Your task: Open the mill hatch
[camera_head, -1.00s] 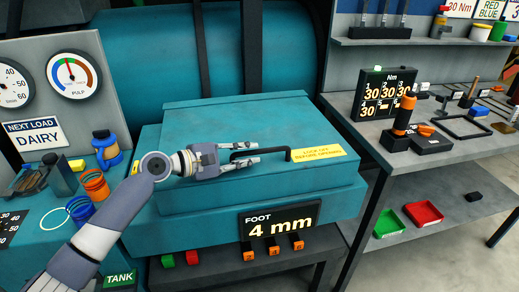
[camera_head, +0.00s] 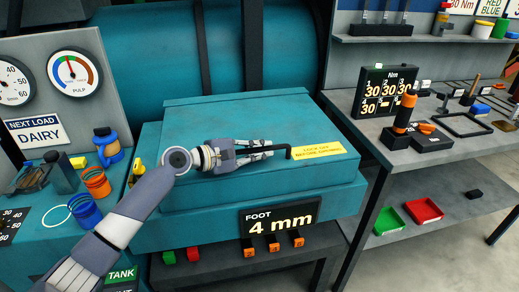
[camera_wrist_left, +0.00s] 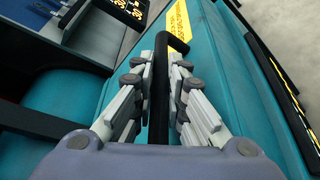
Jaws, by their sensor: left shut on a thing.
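The mill hatch (camera_head: 210,120) is a teal lid lying flat on the teal mill body, with a black bar handle (camera_head: 287,151) and a yellow label (camera_head: 318,151) on its top. My left gripper (camera_head: 268,148) is shut on the handle, with its fingers along both sides of the bar. In the left wrist view the black handle (camera_wrist_left: 158,95) runs between the fingers of the left gripper (camera_wrist_left: 161,70), and its bent end shows beyond the tips. The hatch looks closed. My right gripper is not in view.
A black "FOOT 4 mm" sign (camera_head: 280,217) stands at the mill's front edge. Gauges and a "NEXT LOAD DAIRY" sign (camera_head: 34,132) are at the left, beside coloured rings (camera_head: 84,211). A grey workbench (camera_head: 440,150) with a torque display and tools stands at the right.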

